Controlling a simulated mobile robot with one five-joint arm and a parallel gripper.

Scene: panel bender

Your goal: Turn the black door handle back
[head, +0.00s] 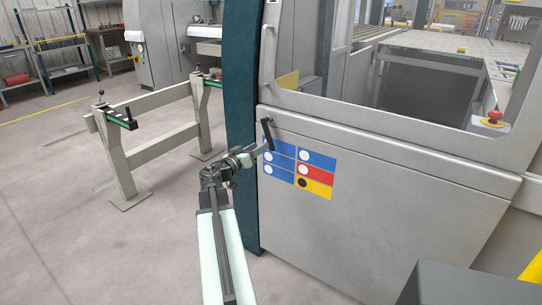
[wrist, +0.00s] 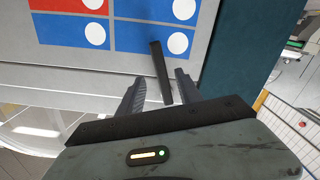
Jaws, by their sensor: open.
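The black door handle (head: 267,134) is a short bar on the grey machine door, at the door's left edge just below the window ledge. It stands nearly upright, its top leaning a little left in the head view. In the wrist view the handle (wrist: 160,70) reaches in between the two dark fingers. My gripper (head: 259,149) is at the handle's lower end in the head view. In the wrist view my gripper (wrist: 158,88) is open, with a finger on each side of the handle and visible gaps.
A blue, red and yellow sign panel (head: 298,168) is on the door beside the handle. A dark teal column (head: 241,100) stands just left. A beige rack (head: 150,130) stands farther left, with open floor in front. A red emergency button (head: 493,117) is at the right.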

